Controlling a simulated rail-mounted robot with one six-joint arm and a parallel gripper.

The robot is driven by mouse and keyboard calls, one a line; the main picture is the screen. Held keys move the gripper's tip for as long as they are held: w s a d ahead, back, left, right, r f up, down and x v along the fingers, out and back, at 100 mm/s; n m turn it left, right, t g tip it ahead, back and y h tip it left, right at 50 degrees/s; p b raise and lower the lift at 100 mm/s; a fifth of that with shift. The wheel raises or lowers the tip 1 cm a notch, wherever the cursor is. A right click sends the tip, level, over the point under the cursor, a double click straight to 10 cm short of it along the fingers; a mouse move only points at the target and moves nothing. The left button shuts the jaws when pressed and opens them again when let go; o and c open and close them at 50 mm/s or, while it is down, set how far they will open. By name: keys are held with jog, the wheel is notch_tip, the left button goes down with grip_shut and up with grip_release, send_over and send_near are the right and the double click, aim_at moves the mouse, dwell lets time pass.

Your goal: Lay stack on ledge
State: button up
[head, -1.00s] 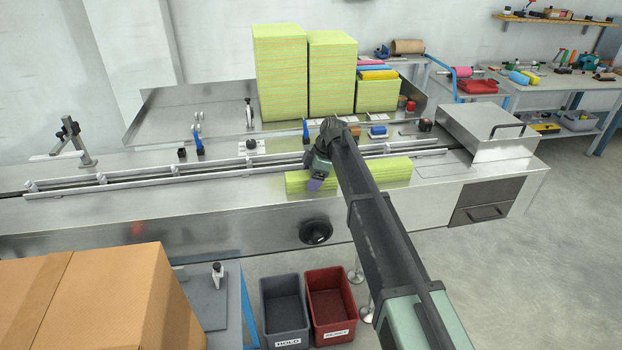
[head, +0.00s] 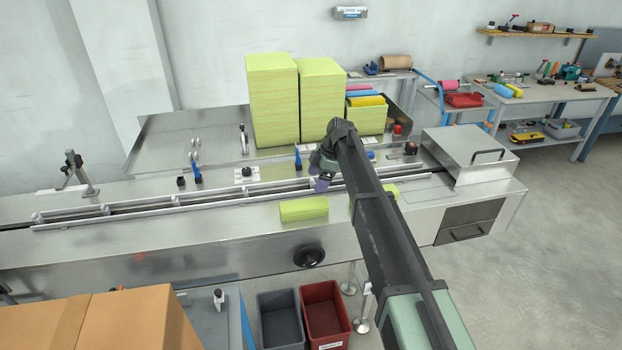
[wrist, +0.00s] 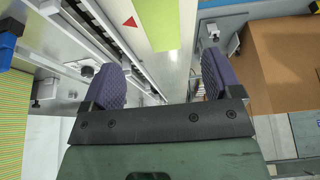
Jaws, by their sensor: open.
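A yellow-green cloth stack (head: 304,209) lies flat on the steel front ledge (head: 220,228) of the machine. A second yellow-green piece (head: 390,191) shows beside my arm on the right, mostly hidden by it. My gripper (head: 321,184), with purple pads, is open and empty above the rail, behind and right of the first stack. In the wrist view, a yellow-green block (wrist: 168,22) lies beyond the spread fingers, apart from them. Tall cloth stacks (head: 272,105) (head: 321,105) and a shorter one (head: 366,121) stand on the back shelf.
Long guide rails (head: 150,208) run behind the ledge. A steel housing (head: 468,157) stands at the right end. Cardboard boxes (head: 125,325) and grey (head: 281,320) and red (head: 325,315) bins are in front. The ledge left of the stack is clear.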

jog(key=s+d+m+h, duration=0.1)
jog(key=s+d+m, duration=0.6)
jog(key=s, duration=0.4)
jog(key=s+d+f+m+t+h, duration=0.1)
jog(key=s+d+m+h, duration=0.1)
jog(key=s+d+m, duration=0.5)
jog(key=s+d+m+h, duration=0.1)
jog(key=s+d+m, duration=0.6)
jog(key=s, duration=1)
jog(key=shift+d+f+m, duration=0.15)
jog(key=shift+d+m, duration=0.15)
jog(key=shift+d, duration=0.8)
